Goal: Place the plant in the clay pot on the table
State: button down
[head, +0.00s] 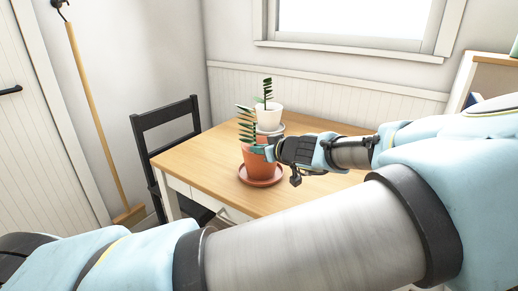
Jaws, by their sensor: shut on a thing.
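The plant in the clay pot (256,168) is over the near middle part of the wooden table (197,166). Its pot is orange-brown and roughly upright, with a saucer of the same colour under it. Its green leaves (246,123) rise above the rim on the left. My gripper (267,149) reaches in from the right and is shut on it near the rim. The fingers hide part of the rim and the lower stem. The saucer looks at or very close to the tabletop; I cannot tell whether it touches.
A white pot with a plant (268,116) stands on a pale saucer just behind. A black chair (166,125) is at the table's left side. A broom (92,115) leans on the wall. A shelf (487,77) is at right. The table's left part is clear.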

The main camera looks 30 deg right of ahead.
jog(key=c, duration=1.4)
grip_release()
jog(key=shift+f, duration=0.15)
jog(key=o, duration=0.4)
jog(key=shift+o, duration=0.2)
